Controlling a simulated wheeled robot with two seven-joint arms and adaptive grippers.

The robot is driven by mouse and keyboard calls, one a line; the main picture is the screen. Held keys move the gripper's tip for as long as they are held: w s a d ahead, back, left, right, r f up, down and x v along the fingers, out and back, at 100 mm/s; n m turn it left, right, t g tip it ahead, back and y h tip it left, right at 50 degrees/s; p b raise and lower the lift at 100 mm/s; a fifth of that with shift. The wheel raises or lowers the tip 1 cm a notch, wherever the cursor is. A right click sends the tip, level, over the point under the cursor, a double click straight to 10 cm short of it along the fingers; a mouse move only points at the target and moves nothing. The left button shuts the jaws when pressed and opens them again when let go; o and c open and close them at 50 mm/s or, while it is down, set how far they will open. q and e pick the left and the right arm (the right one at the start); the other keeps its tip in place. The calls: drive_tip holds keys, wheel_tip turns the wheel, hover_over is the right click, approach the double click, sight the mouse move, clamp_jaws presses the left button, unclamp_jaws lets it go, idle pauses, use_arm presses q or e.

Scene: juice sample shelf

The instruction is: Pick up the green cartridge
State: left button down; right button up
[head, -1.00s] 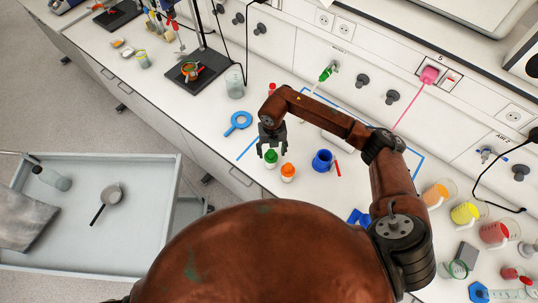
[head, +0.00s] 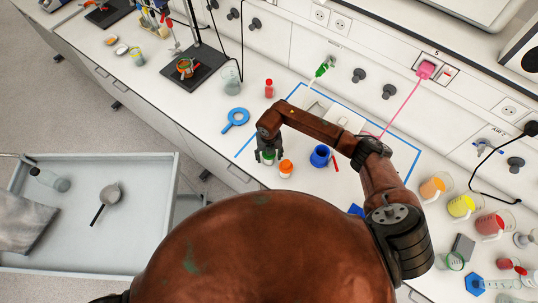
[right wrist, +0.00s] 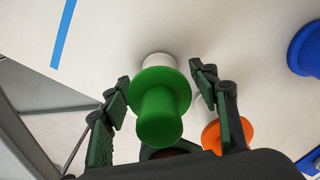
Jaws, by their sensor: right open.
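The green cartridge (right wrist: 160,107), green on top with a white lower part, stands on the white bench. In the right wrist view it lies between the two open fingers of my right gripper (right wrist: 168,100), with a gap visible on the right side. In the head view my right gripper (head: 268,154) is over the green cartridge (head: 268,161), whose top is partly hidden by the fingers. An orange-topped cartridge (head: 286,168) stands just to the right; it also shows in the right wrist view (right wrist: 228,134). My left gripper is not in view.
Beakers with coloured liquid, such as a yellow one (head: 462,206), stand at the right.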

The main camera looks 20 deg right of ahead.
drive_tip(key=shift+c, duration=0.3)
drive_tip(key=c, duration=1.1)
drive_tip(key=shift+r, duration=0.2)
